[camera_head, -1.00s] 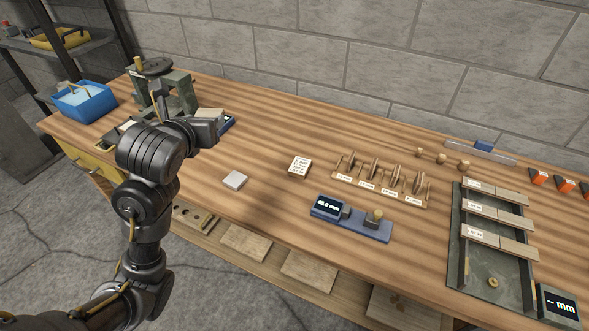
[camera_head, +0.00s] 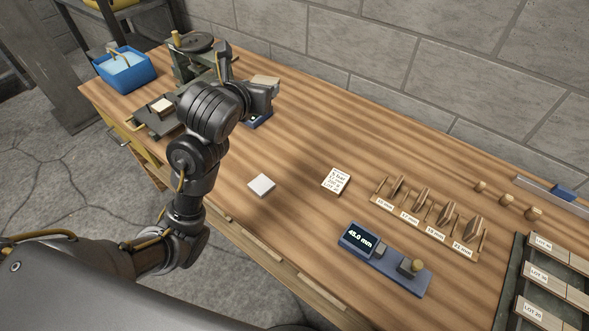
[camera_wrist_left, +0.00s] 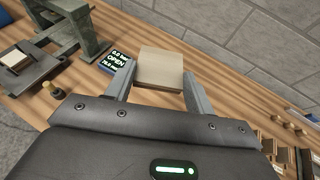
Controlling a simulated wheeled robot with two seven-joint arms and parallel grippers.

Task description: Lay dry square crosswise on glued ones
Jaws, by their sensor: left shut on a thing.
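My left gripper (camera_wrist_left: 157,88) is shut on a pale wooden square (camera_wrist_left: 160,68), which lies flat between its two grey fingers. In the head view the gripper (camera_head: 264,96) is over the back left of the bench, and the square (camera_head: 266,81) shows partly behind it. Another pale square piece (camera_head: 162,105) lies on a dark fixture at the left; it also shows in the wrist view (camera_wrist_left: 14,57). I cannot see glue on it. A pale grey-white square block (camera_head: 261,185) lies alone on the bench. My right gripper is in neither view.
A green press (camera_head: 188,66) stands behind the fixture, with a display (camera_wrist_left: 118,62) reading "OPEN" near it. A blue tub (camera_head: 124,72) stands far left. A note card (camera_head: 336,181), a labelled rack (camera_head: 425,225) and a blue gauge (camera_head: 385,260) reading 45.0 mm lie to the right.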

